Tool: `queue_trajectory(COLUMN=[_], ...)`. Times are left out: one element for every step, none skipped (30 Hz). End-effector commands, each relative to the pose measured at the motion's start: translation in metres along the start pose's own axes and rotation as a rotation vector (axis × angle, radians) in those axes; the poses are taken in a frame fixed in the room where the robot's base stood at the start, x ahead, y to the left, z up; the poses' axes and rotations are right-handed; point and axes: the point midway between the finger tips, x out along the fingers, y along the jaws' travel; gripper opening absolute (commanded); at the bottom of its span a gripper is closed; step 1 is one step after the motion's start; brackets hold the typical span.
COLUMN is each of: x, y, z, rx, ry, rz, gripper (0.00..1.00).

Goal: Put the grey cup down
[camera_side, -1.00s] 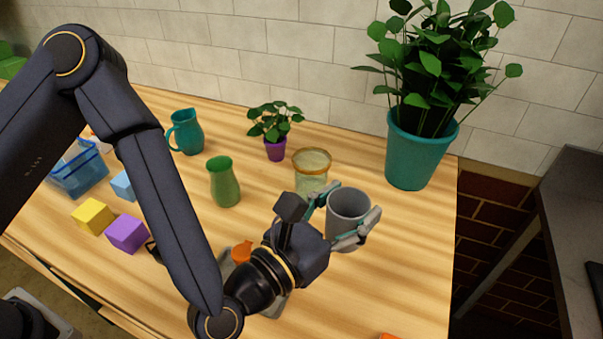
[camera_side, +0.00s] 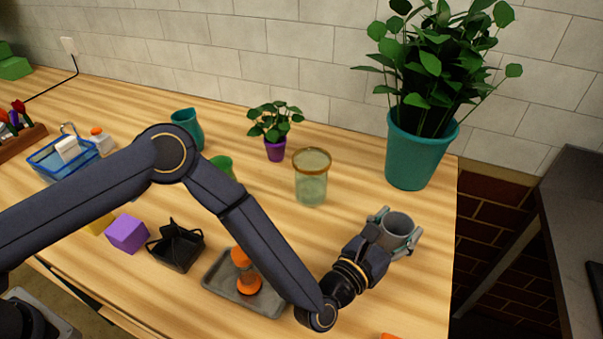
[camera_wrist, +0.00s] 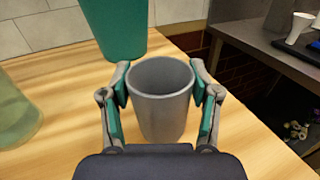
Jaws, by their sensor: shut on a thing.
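The grey cup (camera_side: 397,229) is upright near the right edge of the wooden table, in front of the large teal plant pot. My gripper (camera_side: 392,232) is shut on it, one finger on each side. In the wrist view the grey cup (camera_wrist: 162,104) stands between the two fingers of my gripper (camera_wrist: 163,92), its open rim facing up and its inside empty. Its base is partly hidden by my gripper's body, so I cannot tell for sure whether it touches the table.
A teal pot (camera_side: 417,155) with a leafy plant stands behind the cup. A glass jar (camera_side: 311,180) with an amber rim is to the left. A grey tray (camera_side: 222,282) holds an orange hourglass (camera_side: 246,272). The table (camera_side: 350,165) ends just right of the cup.

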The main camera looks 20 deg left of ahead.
Motion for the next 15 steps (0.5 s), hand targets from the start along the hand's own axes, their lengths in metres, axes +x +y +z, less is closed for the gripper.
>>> queue_trajectory(x=[0.0002, 0.0003, 0.0002, 0.0002, 0.0002, 0.0001, 0.0001, 0.0001, 0.0001, 0.0001, 0.0000, 0.0000, 0.0000, 0.0000, -0.0001], y=[-0.0004, -0.0004, -0.0003, -0.0003, -0.0003, -0.0003, -0.0002, -0.0002, -0.0002, -0.0002, -0.0002, -0.0002, -0.0002, -0.0002, -0.0002], z=[0.0000, 0.0004, 0.0006, 0.0006, 0.0006, 0.0005, 0.0001, -0.0006, -0.0019, -0.0028, -0.0030, -0.0028, -0.0028, -0.0027, -0.0028], rx=[-0.001, -0.002, -0.002, -0.001, -0.001, -0.001, -0.001, -0.001, -0.001, -0.001, -0.001, -0.001, -0.001, -0.001, -0.001], ry=[-0.003, -0.004, -0.004, -0.004, -0.003, -0.003, -0.003, -0.003, -0.002, -0.002, -0.002, -0.002, -0.002, -0.002, -0.002], rz=[0.000, 0.000, 0.000, 0.000, 0.000, 0.000, 0.000, 0.000, 0.000, 0.000, 0.000, 0.000, 0.000, 0.000, 0.000], gripper=[0.16, 0.16, 0.16, 0.16, 0.16, 0.16, 0.16, 0.16, 0.16, 0.16, 0.64, 0.68, 0.71, 0.74, 0.78])
